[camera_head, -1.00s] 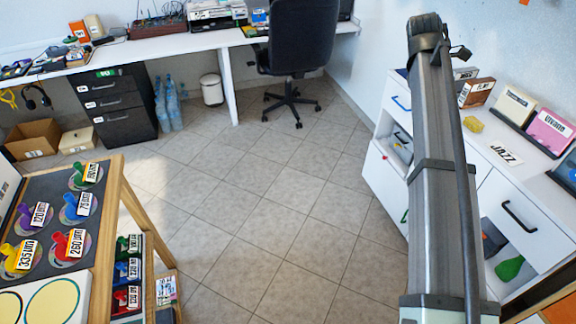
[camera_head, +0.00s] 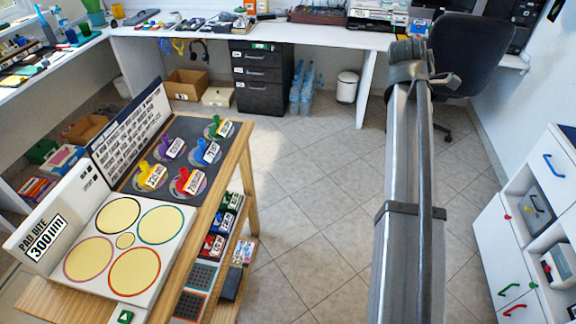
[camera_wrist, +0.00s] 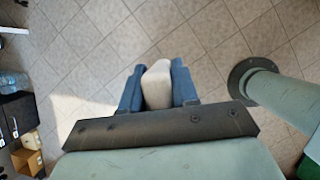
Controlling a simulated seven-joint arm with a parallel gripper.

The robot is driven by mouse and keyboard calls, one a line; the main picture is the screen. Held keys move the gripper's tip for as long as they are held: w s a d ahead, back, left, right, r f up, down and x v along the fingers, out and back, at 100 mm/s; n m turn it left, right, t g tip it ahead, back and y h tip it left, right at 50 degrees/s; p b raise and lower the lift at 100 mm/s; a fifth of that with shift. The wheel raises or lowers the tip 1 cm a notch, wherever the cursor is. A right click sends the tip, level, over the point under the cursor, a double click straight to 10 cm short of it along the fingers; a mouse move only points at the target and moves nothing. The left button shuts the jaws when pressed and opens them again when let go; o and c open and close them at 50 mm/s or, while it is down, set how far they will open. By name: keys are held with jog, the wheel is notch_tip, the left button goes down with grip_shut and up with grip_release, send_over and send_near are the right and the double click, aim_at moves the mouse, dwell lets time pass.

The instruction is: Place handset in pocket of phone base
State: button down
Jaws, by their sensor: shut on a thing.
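My gripper (camera_wrist: 157,88) shows in the wrist view, with its two blue fingers shut on a pale beige, rounded block-like thing, which looks like the handset (camera_wrist: 156,82). The handset is held above the tiled floor, and only one end of it shows between the fingers. In the head view a grey arm link of mine rises through the right half, and I cannot make out the fingers or handset there. I cannot pick out the phone base for certain in either view.
A wooden table (camera_head: 240,150) at left holds a board with several discs and a white tray (camera_head: 170,262) of round pads. A white cabinet (camera_head: 485,240) stands at right. A long desk (camera_head: 190,32) and office chair (camera_head: 465,62) are behind. Tiled floor between is free.

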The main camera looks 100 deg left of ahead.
jog(key=s+d+f+n+y, duration=0.1)
jog(key=s+n, duration=0.1)
jog(key=s, duration=0.8)
jog(key=s+d+f+n, duration=0.1)
jog(key=s, duration=0.9)
jog(key=s+d+f+n+g+y, duration=0.15)
jog(key=s+d, duration=0.35)
jog(key=s, duration=0.5)
jog(key=s+d+n, duration=0.2)
jog(key=s+d, duration=0.3)
jog(key=s, duration=0.5)
jog(key=s+d+f+n, duration=0.15)
jog(key=s+d, duration=0.25)
jog(key=s, duration=0.6)
jog(key=s+d+f+n+g, duration=0.2)
jog(key=s+d+n+g, duration=0.1)
jog(key=d+n, duration=0.3)
notch_tip(320, 180, down, 10)
jog(key=shift+a, duration=0.2)
jog(key=shift+f+y, duration=0.15)
jog(key=shift+y, duration=0.1)
